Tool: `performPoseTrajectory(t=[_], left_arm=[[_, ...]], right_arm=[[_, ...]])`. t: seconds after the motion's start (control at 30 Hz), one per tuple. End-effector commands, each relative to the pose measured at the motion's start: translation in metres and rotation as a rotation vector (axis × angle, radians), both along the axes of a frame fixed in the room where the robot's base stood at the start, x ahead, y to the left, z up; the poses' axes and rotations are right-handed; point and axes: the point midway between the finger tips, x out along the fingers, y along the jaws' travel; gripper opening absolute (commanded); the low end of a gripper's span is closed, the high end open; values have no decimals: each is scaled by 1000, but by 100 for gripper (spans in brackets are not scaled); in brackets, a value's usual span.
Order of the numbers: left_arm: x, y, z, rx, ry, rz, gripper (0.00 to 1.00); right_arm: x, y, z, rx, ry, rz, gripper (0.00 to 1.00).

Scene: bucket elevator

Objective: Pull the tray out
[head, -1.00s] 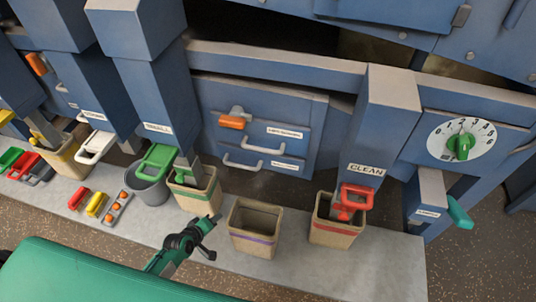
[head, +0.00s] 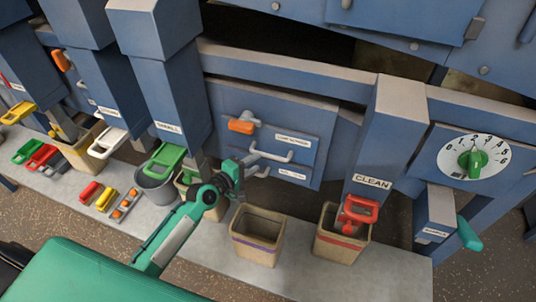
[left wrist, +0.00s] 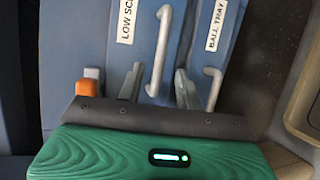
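The tray drawer, labelled "BALL TRAY" in the left wrist view (left wrist: 219,25), is the lower of two drawers in the blue cabinet and looks closed. Its pale bar handle (left wrist: 213,88) stands right of my fingers there. In the head view the tray front (head: 291,174) shows, with its handle mostly hidden behind my gripper. My left gripper (head: 249,168) is in front of the drawers. In the left wrist view its two grey fingers (left wrist: 158,88) are apart, with the "LOW SC..." drawer's handle (left wrist: 162,45) appearing between them. No grip shows. My right gripper is not in view.
An orange handle (head: 241,126) sits above the drawers. Below, tan bins with purple (head: 257,246) and red (head: 340,247) bands and a grey bucket (head: 157,188) stand on the grey slab. A dial (head: 473,157) is at right.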

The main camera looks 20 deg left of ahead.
Motion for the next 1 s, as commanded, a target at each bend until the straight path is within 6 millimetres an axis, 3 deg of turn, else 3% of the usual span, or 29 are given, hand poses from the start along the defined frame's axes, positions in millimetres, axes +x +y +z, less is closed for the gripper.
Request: performPoseTrajectory(t=[0.2, 0.4, 0.83, 1.0], left_arm=[[36, -17, -6, 0, -1, 0, 36], [57, -27, -12, 2, -1, 0, 36], [65, -30, -14, 2, -1, 1, 36], [64, -30, -14, 2, 0, 0, 5]], right_arm=[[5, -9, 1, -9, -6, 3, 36], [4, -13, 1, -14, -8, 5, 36], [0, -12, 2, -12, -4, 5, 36], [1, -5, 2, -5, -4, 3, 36]])
